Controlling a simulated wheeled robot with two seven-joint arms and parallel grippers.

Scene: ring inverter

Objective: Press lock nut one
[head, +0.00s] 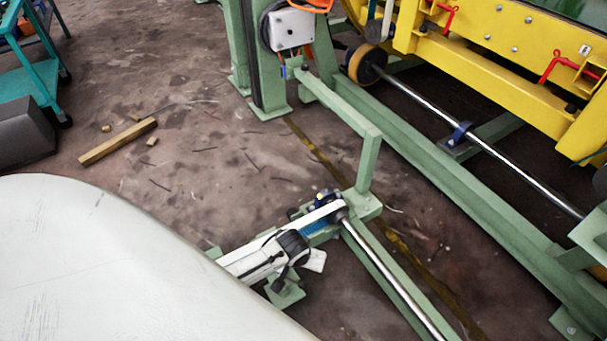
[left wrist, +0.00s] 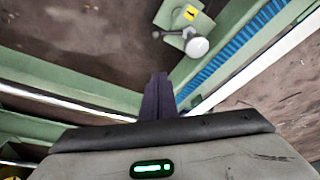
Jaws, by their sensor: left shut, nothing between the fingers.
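In the left wrist view my left gripper (left wrist: 157,92) is shut, its dark fingers together with nothing between them. I cannot tell for sure which part is lock nut one. The gap between the fingertips and the frame cannot be judged. In the head view a white-and-black form (head: 290,246), probably the end of my left arm, is beside the frame's white bar (head: 322,215). The fingertips cannot be made out there. My right gripper is not in view.
A green frame with a shiny shaft (head: 392,281) runs to the lower right. A green post (head: 370,162) rises near its end. Yellow machinery (head: 480,60) fills the upper right. A wooden bar (head: 118,141) lies on the open floor at left, near a teal cart (head: 28,85).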

